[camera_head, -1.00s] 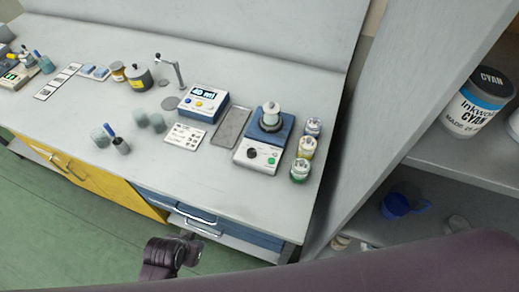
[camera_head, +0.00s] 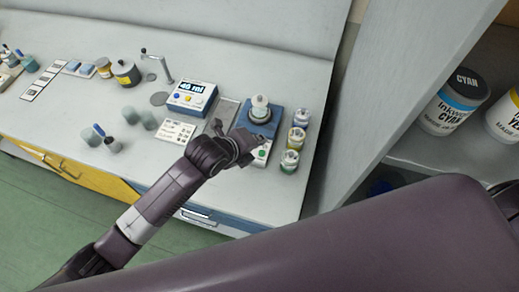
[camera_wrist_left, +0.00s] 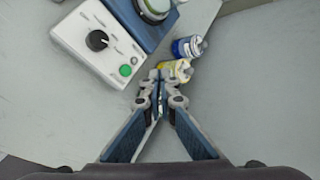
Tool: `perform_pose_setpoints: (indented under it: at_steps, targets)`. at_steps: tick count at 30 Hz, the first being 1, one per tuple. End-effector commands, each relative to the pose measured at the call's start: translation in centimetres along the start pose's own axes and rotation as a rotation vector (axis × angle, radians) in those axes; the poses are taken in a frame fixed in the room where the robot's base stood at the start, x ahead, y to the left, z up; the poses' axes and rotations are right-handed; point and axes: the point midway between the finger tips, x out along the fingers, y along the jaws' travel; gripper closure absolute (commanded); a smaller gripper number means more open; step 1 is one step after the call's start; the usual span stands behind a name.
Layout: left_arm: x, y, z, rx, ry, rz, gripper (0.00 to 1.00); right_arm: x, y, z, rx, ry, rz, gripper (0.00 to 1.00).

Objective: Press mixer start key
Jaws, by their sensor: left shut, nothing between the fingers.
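The mixer (camera_head: 262,117) is a blue device with a white front panel and a clear-lidded jar on top, right of the middle of the bench. Its round green key (camera_wrist_left: 125,70) and black knob (camera_wrist_left: 97,40) show clearly in the left wrist view. My left gripper (camera_wrist_left: 157,84) is shut and empty. Its tips lie just right of and below the green key in that view, beside the panel's corner. In the head view my left gripper (camera_head: 245,142) covers part of the mixer's front panel. Whether it touches the panel I cannot tell. My right gripper is out of view.
Small ink jars (camera_head: 297,138) stand in a row right of the mixer; a yellow one (camera_wrist_left: 176,69) is close behind my fingertips. A dispenser with display (camera_head: 192,99) and a label card (camera_head: 178,130) are to the left. A shelf (camera_head: 420,151) stands right.

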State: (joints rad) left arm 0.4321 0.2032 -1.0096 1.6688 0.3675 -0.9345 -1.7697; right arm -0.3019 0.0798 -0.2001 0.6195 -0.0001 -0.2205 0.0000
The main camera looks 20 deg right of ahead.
Motion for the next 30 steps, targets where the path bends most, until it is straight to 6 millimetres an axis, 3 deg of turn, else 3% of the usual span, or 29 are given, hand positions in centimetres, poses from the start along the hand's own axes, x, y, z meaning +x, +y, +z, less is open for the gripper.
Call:
perform_pose_setpoints:
  at_steps: [3, 9, 23, 30]
  targets:
    - [0.4, -1.2, 0.8, 0.222, 0.002, -0.004, 1.00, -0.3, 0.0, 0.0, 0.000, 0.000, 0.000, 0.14]
    - [0.8, -1.8, 1.2, 0.420, 0.005, -0.005, 1.00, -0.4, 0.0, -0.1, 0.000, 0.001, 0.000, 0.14]
    - [0.9, -1.8, 1.2, 0.447, 0.006, -0.006, 1.00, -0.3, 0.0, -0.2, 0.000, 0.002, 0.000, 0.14]
    - [2.0, -0.7, 0.8, 0.444, 0.006, -0.006, 1.00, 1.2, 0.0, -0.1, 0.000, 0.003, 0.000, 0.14]
